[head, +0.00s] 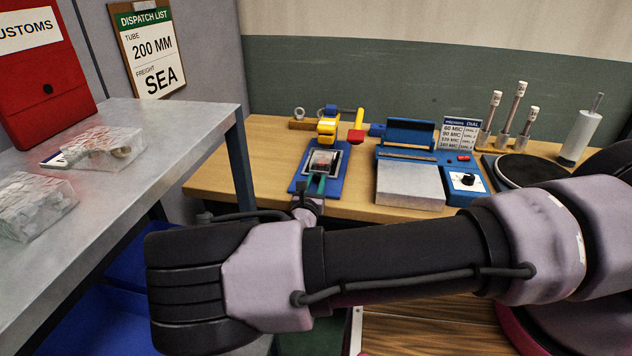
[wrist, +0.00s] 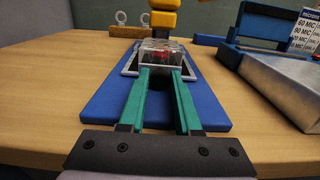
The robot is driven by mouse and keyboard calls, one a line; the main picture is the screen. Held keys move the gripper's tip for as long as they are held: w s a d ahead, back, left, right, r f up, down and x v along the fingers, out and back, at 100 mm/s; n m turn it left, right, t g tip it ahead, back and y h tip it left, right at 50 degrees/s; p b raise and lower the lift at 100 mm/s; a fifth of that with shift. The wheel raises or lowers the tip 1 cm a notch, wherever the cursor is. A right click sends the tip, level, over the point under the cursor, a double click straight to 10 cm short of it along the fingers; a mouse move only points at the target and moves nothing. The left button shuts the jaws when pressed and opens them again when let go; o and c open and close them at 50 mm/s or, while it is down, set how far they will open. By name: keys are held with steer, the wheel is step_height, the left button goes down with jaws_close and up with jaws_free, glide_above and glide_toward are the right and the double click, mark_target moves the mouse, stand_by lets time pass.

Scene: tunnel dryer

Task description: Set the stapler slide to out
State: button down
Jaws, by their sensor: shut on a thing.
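The stapler (head: 326,129) has a yellow head at the back of a blue base (head: 334,186); in the wrist view the base (wrist: 105,104) lies flat on the bench. On the base is the slide (wrist: 129,68), a dark plate with a pale rim. A clear pack with red contents (wrist: 163,55) lies on it, in front of the yellow head (wrist: 163,18).
A blue sealer with a metal plate (head: 410,184) stands close right of the stapler. A grey table (head: 130,190) with clear packs is at left. Bare wood (wrist: 50,95) lies left of the base.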

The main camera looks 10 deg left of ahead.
steer(key=s, duration=0.8)
steer(key=shift+a, duration=0.15)
steer(key=shift+f, duration=0.1)
steer(key=c, duration=0.6)
jaws_free()
steer(key=shift+c, duration=0.2)
steer(key=shift+s, duration=0.1)
steer(key=s, duration=1)
steer(key=shift+s+a, duration=0.15)
steer(key=shift+s, duration=0.2)
